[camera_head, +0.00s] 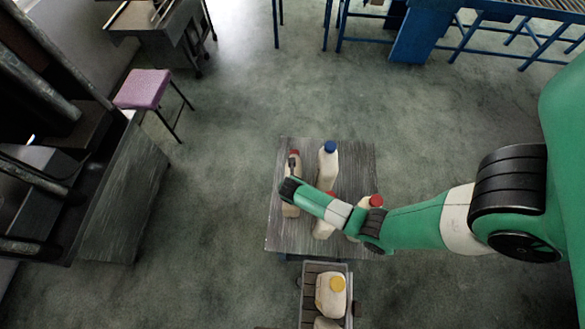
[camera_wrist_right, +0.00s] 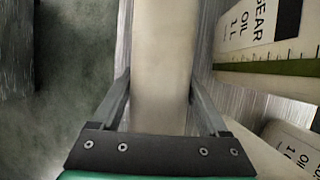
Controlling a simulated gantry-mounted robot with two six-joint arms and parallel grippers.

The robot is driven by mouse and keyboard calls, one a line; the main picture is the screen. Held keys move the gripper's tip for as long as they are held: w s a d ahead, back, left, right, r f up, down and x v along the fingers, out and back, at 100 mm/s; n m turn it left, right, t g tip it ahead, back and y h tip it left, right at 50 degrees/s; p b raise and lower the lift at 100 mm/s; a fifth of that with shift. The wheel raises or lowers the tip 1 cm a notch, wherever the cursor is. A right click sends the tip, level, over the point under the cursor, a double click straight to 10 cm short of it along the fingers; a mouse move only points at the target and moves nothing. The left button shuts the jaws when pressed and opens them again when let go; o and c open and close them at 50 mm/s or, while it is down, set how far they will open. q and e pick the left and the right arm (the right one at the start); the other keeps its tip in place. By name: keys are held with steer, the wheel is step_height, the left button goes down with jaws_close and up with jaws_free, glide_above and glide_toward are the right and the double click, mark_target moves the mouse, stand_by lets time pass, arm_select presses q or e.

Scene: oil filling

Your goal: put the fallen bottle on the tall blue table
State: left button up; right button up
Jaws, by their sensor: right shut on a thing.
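A cream bottle with a red cap (camera_head: 291,209) is at the left side of the grey-topped table (camera_head: 356,160). My right gripper (camera_head: 292,168) is at this bottle, and its wrist covers the bottle's middle. In the right wrist view the fingers (camera_wrist_right: 161,82) are shut on the plain cream bottle body (camera_wrist_right: 162,40), one on each side. Whether the bottle rests on the tabletop or hangs just above it, I cannot tell. The table's lower part is mostly hidden, with a little blue at its front edge. My left gripper is not in view.
A blue-capped bottle (camera_head: 328,163) and a red-capped bottle (camera_head: 371,201) stand on the table. Labelled bottles (camera_wrist_right: 260,30) are close right of the held one. A grey crate (camera_head: 304,300) with a yellow-capped bottle (camera_head: 331,296) is in front. A purple stool (camera_head: 143,88) stands left.

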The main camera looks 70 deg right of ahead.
steer(key=o, duration=1.4)
steer(key=shift+r, duration=0.2)
steer(key=p+v, duration=0.3)
steer(key=v, duration=0.8)
steer(key=shift+a+r, duration=0.15)
steer(key=shift+r, duration=0.25)
